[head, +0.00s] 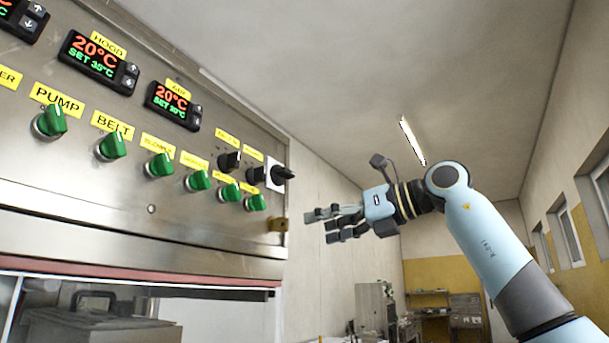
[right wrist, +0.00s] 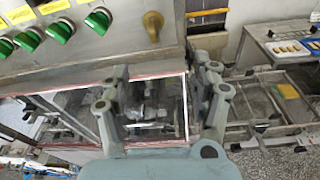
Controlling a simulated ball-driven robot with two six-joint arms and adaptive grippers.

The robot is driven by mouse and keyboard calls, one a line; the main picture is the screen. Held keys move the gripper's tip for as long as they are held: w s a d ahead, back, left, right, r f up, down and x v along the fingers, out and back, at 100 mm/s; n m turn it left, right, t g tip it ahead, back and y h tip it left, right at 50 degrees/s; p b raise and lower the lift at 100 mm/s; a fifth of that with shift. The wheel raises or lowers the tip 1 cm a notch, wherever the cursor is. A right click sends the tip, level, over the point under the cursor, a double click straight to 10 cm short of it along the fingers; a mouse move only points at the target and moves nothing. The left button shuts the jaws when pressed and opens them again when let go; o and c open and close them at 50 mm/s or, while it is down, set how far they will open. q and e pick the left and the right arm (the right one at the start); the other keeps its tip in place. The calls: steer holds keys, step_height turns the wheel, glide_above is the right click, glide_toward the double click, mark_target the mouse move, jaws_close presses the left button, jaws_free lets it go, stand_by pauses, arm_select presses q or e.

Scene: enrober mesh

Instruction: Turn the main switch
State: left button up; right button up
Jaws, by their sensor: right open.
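A steel control panel (head: 150,195) fills the left of the head view. Near its right edge a black rotary handle (head: 284,174) sits on a white plate; this looks like the main switch, but the label by it is too small to read. My right gripper (head: 328,226) is open and empty, to the right of the panel and a little lower than the black handle, apart from it. In the right wrist view its two fingers (right wrist: 168,84) stand spread below the panel's lower edge. The black handle does not show there. My left gripper is not in view.
A table with a tray (right wrist: 290,48) stands to the right. Air around my gripper is clear.

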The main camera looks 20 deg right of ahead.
steer(key=t, duration=0.1)
glide_toward(290, 170)
step_height(290, 170, down, 4)
steer(key=d, duration=0.1)
step_height(290, 170, up, 4)
steer(key=a+n+p, duration=0.1)
steer(key=shift+t, duration=0.3)
steer(key=p+x, duration=0.1)
steer(key=x, duration=0.4)
steer(key=p+x, duration=0.2)
steer(key=x, duration=0.3)
steer(key=shift+f+p, duration=0.2)
steer(key=shift+p, duration=0.1)
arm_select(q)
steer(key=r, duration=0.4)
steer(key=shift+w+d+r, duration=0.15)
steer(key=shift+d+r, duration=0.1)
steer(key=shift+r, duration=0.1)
arm_select(e)
steer(key=c, duration=1.2)
